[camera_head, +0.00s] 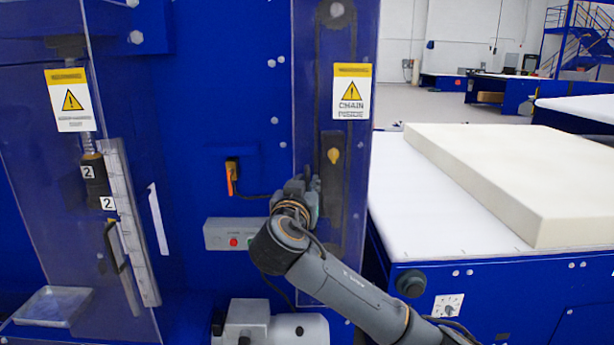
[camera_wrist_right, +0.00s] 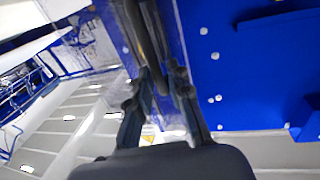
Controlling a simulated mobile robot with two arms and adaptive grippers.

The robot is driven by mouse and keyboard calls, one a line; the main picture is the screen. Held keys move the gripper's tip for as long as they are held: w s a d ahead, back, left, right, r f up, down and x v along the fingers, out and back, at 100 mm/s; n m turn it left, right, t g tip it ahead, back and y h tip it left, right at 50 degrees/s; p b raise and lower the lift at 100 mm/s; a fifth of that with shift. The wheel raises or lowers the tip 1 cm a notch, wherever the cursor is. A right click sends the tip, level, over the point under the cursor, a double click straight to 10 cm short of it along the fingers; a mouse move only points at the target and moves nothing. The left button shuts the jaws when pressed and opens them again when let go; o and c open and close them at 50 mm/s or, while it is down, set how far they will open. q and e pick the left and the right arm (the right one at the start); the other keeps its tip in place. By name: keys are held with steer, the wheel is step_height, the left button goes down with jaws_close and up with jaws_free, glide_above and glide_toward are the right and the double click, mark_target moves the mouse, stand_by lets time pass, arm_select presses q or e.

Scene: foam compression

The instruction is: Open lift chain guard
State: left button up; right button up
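The lift chain guard (camera_head: 351,45) is a clear, blue-tinted upright panel with a yellow and white "CHAIN" warning sign (camera_head: 351,92). A dark chain strip shows behind it. The guard looks closed against the blue machine. My right gripper (camera_head: 302,186) is at the guard's left edge, around mid-height; its fingertips are small and partly hidden in the head view. In the right wrist view the two fingers (camera_wrist_right: 160,90) stand apart with a gap. A dark bar runs up behind the gap. I cannot tell whether a finger touches the guard. My left gripper is out of view.
A grey box with a red button (camera_head: 233,242) and an orange-handled switch (camera_head: 232,178) sit left of my gripper. A second clear panel (camera_head: 30,150) stands at left. A white table with a foam block (camera_head: 520,170) lies to the right. A grey motor (camera_head: 270,325) is below.

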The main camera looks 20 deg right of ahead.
steer(key=shift+w+d, duration=0.3)
steer(key=shift+w, duration=0.1)
jaws_close()
steer(key=shift+f, duration=0.2)
